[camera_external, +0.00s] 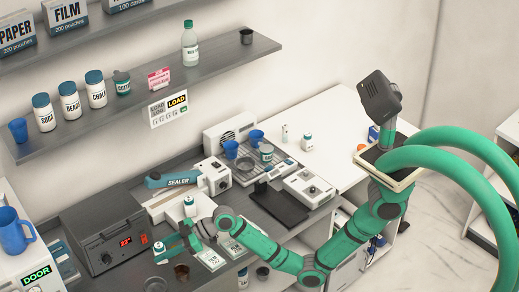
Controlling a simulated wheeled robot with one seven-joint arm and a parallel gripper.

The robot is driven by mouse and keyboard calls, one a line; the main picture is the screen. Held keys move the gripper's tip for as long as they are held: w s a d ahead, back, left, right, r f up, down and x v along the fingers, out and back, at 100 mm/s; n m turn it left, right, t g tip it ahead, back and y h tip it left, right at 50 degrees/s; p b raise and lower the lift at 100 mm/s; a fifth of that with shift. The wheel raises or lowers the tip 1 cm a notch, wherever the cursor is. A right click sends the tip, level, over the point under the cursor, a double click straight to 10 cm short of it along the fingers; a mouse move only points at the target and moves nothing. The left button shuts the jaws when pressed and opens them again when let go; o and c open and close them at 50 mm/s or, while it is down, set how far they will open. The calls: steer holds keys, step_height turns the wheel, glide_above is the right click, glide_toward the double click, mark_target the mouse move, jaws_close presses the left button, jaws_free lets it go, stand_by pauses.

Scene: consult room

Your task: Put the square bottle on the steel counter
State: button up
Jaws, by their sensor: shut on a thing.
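My gripper (172,247) is at the lower left, low over the front part of the dark grey steel counter (130,268). It is shut on a small white bottle, which I take as the square bottle (159,249). The bottle is small and partly covered by the gripper, so its shape and any gap below it cannot be told. Another white bottle with a blue-grey cap (190,206) stands just behind the gripper.
A heat sealer (180,180) and a dark box with a red display (105,235) stand behind and left. Printed pouches (210,258) and a brown cup (182,272) are close to the gripper. The white counter (335,115) at the right has bare room. A shelf (140,95) hangs above.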

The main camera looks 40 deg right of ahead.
steer(key=shift+w+a+f, duration=0.4)
steer(key=shift+f, duration=1.8)
steer(key=shift+f, duration=0.1)
steer(key=o, duration=1.1)
steer(key=shift+c, duration=0.2)
steer(key=v, duration=1.2)
steer(key=shift+r, duration=0.2)
